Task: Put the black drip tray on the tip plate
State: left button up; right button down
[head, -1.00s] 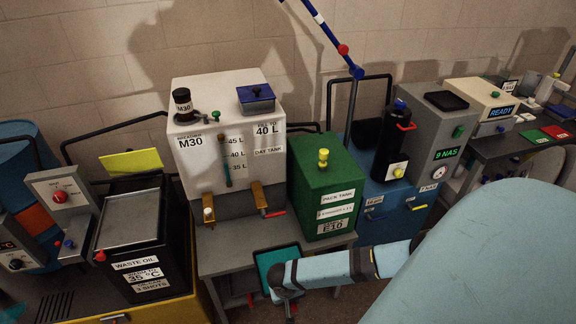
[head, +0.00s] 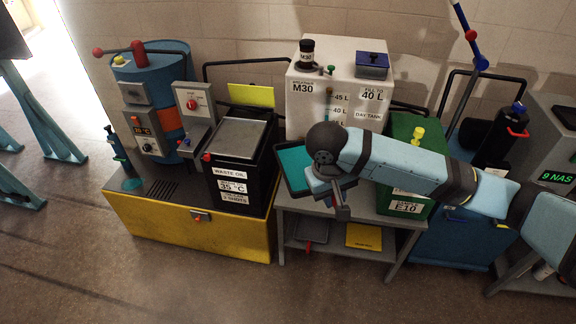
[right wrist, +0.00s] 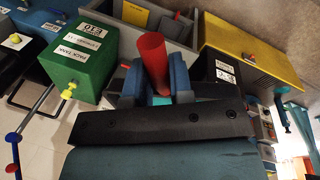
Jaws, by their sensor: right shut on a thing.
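The black drip tray (head: 291,178), dark-rimmed with a teal inside, is just right of the waste oil box and in front of the white day tank. My arm hides part of it. My right gripper (head: 341,207) is at the tray's near right side. In the right wrist view its blue fingers (right wrist: 160,82) are shut around a red cylindrical grip (right wrist: 153,55). Its join to the tray is hidden there. The grey plate (head: 240,135) on top of the black waste oil box, apparently the tip plate, is bare and left of the tray. My left gripper is not in view.
The black waste oil box (head: 233,190) stands on a yellow base (head: 185,226), with a blue drum (head: 155,90) to its left. A yellow panel (head: 251,95) rises behind the plate. The white day tank (head: 335,75) and green pack tank (head: 405,130) stand right on a grey bench.

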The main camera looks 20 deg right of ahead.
aim_at(233, 143)
jog(key=i+j+z, duration=0.35)
jog(key=i+j, duration=0.2)
jog(key=j, duration=0.15)
jog(key=i+j+z, duration=0.35)
jog(key=j, duration=0.45)
jog(key=i+j+z, duration=0.15)
jog(key=i+j, duration=0.15)
jog(key=i, duration=0.15)
jog(key=i+j+z, duration=0.15)
jog(key=i+j, duration=0.15)
jog(key=i, duration=0.15)
